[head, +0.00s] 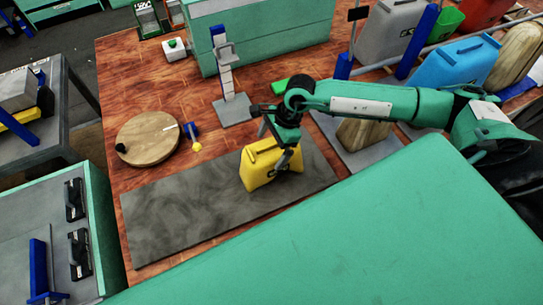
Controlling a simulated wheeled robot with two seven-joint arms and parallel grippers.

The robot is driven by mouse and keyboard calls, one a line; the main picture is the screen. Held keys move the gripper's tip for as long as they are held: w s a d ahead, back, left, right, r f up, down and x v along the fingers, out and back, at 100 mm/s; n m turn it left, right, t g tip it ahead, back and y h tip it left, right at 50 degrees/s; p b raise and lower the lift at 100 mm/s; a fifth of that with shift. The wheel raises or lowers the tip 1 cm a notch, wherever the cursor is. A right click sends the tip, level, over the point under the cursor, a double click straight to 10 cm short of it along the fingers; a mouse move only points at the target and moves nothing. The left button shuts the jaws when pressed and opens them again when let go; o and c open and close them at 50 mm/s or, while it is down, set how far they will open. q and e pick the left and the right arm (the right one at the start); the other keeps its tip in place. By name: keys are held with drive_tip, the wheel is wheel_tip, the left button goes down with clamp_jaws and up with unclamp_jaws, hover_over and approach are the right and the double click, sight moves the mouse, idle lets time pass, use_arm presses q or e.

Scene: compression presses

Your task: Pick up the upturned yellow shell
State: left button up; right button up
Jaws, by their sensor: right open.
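The yellow shell (258,168) stands on the dark grey mat (180,212), near the mat's right part. Dark lettering shows on its lower front. My right gripper (278,150) comes down from above at the shell's upper right. Its jaws are open, with one finger in front of the shell and the other toward its back edge. Whether the fingers touch the shell cannot be told. The gripper hides part of the shell's top and right side. My left gripper is not in view.
A round wooden board (148,139) and a small yellow-tipped blue tool (193,137) lie left of the shell. A blue-and-white stand (228,85) rises behind. A grey shell (392,30) and a blue shell (452,66) stand at the back right. The mat's left part is bare.

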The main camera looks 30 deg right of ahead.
drive_tip(key=shift+f+b, duration=0.2)
drive_tip(key=shift+b, duration=0.2)
idle(0.4)
drive_tip(key=c, duration=1.6)
drive_tip(key=shift+o, duration=0.2)
